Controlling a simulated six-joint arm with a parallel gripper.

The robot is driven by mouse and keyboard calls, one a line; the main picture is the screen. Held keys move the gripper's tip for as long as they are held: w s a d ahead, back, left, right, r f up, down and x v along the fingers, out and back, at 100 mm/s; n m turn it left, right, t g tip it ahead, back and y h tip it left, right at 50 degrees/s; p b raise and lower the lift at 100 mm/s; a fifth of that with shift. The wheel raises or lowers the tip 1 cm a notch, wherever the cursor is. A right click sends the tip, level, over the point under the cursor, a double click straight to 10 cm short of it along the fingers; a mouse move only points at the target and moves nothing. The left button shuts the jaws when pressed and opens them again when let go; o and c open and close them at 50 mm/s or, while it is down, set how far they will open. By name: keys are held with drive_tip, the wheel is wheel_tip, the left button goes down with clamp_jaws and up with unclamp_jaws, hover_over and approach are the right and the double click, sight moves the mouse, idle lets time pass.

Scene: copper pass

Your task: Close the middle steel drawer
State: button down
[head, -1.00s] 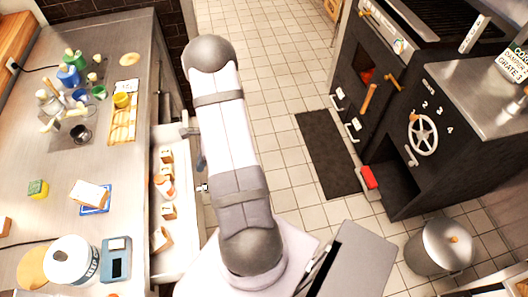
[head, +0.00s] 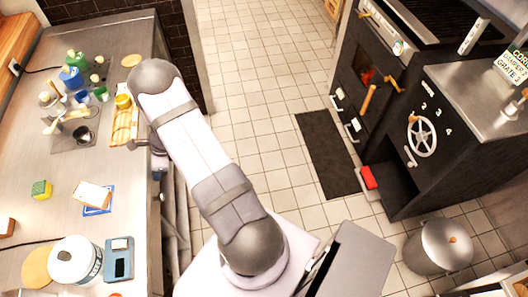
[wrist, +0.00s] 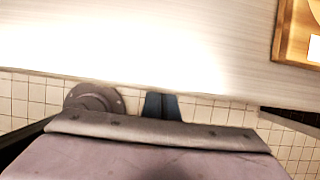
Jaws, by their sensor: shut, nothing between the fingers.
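The steel drawers (head: 180,215) are under the left counter, seen as narrow grey fronts and bars along its right edge. No open drawer interior shows in the head view. Which front is the middle one, and whether it is fully flush, I cannot tell, as my arm covers part of the edge. My gripper (wrist: 162,106) shows in the wrist view as two dark blue fingers together, empty, by the edge of a bright steel surface (wrist: 130,45). In the head view the fingers are hidden by my arm, near the counter edge.
A dark stove (head: 385,70) and lidded bin (head: 440,247) stand right. The tiled floor between is mostly clear.

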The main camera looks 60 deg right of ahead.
drive_tip(key=shift+w+a+r, duration=0.2)
drive_tip(key=shift+w+a, duration=0.05)
drive_tip(key=shift+w, duration=0.05)
idle(0.4)
drive_tip(key=shift+d, duration=0.1)
drive_tip(key=s+d+r+b, duration=0.2)
drive_tip(key=s+d+r, duration=0.3)
drive_tip(key=r, duration=0.4)
drive_tip(key=shift+s+d, duration=0.4)
drive_tip(key=shift+s, duration=0.15)
